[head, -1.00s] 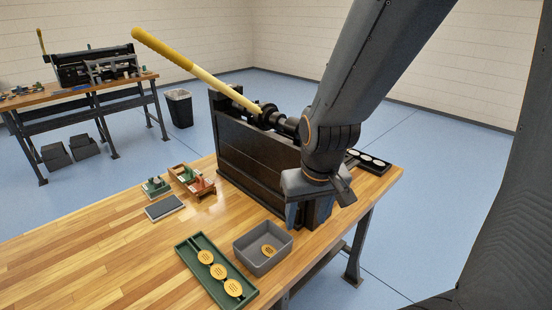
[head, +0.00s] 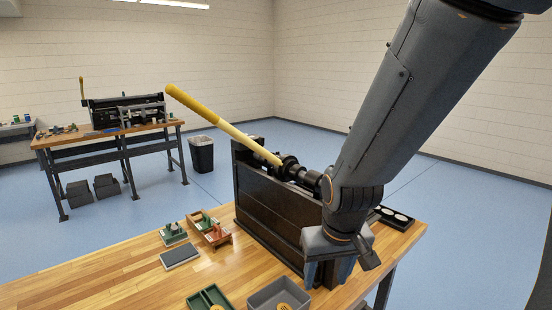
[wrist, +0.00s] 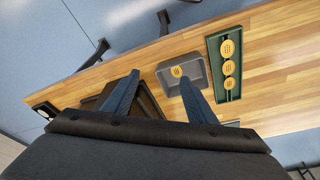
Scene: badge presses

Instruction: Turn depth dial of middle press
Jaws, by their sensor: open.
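A black press (head: 275,225) with a long yellow lever (head: 225,127) stands on the near wooden table. I cannot tell from these frames whether it is the middle press. My gripper (head: 328,272) points down at the press's right end and hides part of it. In the wrist view its two blue-grey fingers (wrist: 160,82) are spread apart with nothing held between them. A dark edge, probably of the press (wrist: 152,106), shows between and beside the fingers. No depth dial can be made out. A second press (head: 125,110) stands on a far table.
A grey bin (head: 262,298) and a green tray (head: 197,300) with yellow discs lie in front. A red-brown tray (head: 222,238), a green fixture (head: 172,236) and a dark pad (head: 180,257) lie left of the press. A black strip with white discs (head: 393,217) is behind my arm.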

